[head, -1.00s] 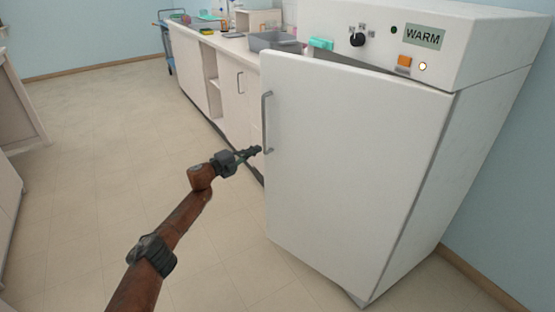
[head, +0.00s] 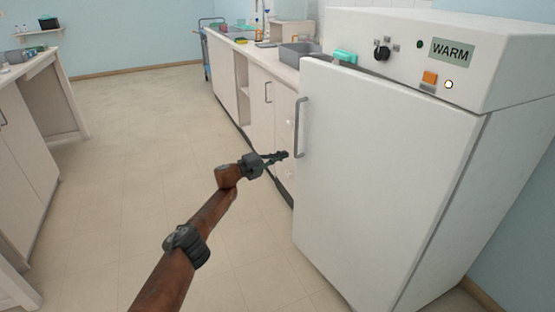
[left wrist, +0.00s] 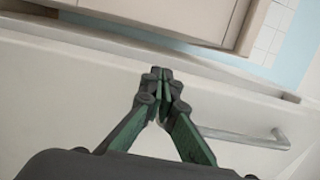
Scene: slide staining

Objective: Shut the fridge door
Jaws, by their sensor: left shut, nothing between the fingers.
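The white fridge door (head: 385,180) stands slightly ajar, with a dark gap along its top edge that narrows to the right. Its grey bar handle (head: 301,128) is upright near the free left edge. It also shows in the left wrist view (left wrist: 250,137). My left gripper (head: 284,154) is shut and empty, with its tips just left of the handle's lower end. In the left wrist view the closed fingertips (left wrist: 162,78) lie over the door near its edge. I cannot tell whether they touch it. My right gripper is not in view.
The fridge body (head: 500,150) has a panel reading WARM (head: 452,50). A counter with cabinets (head: 262,100) runs back from the fridge's left, holding a grey tray (head: 297,54). Another bench (head: 30,150) stands at far left. The floor (head: 130,150) between is clear.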

